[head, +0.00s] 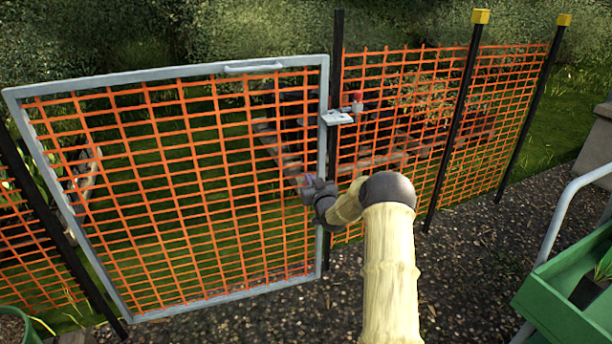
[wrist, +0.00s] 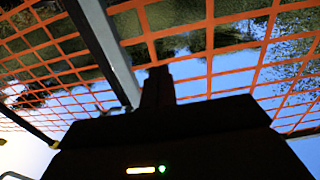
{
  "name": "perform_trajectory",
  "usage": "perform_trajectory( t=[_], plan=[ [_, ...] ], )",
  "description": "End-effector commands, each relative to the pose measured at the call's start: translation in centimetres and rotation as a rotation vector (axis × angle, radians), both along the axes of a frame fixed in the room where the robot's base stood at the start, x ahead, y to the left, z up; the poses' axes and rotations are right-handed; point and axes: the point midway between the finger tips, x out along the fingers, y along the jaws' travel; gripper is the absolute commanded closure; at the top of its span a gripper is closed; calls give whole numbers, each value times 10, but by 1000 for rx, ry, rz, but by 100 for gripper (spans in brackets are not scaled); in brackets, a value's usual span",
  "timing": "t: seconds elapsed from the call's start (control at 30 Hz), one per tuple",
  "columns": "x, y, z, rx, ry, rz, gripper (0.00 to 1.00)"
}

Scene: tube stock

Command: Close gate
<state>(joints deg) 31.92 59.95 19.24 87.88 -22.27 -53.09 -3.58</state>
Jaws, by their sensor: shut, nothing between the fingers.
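The gate (head: 322,150) has a grey metal frame filled with orange mesh and a handle (head: 253,66) on its top rail. Its right upright stands close beside a black post (head: 337,60); I cannot tell whether they touch. A pale latch plate (head: 337,117) with a red knob (head: 357,97) sits at that edge, near the top. My gripper (head: 306,182) is shut and empty, low at the gate's right upright; contact is unclear. In the wrist view the dark fingers (wrist: 157,87) show against orange mesh, right of a grey upright (wrist: 112,50).
Orange mesh fence (head: 400,130) continues right between black posts, some with yellow caps (head: 480,16). A green tray (head: 565,300) on a grey-framed cart stands at the lower right. Dark gravel (head: 470,260) lies clear in front of the fence. Grass and wooden edging lie behind it.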

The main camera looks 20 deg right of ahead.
Motion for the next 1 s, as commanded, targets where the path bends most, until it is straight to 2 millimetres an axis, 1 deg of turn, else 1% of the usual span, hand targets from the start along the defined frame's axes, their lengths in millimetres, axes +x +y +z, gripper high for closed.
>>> perform_trajectory(
  t=[0.03,0.2,0.4,0.53,1.0],
  plan=[
    [7,0,-1,0,-3,0,100],
    [26,-2,-1,0,-3,-1,100],
    [43,-2,-1,-1,-1,0,100],
    [47,-3,0,-1,0,0,100],
    [47,-3,0,-1,0,0,100]
  ],
)
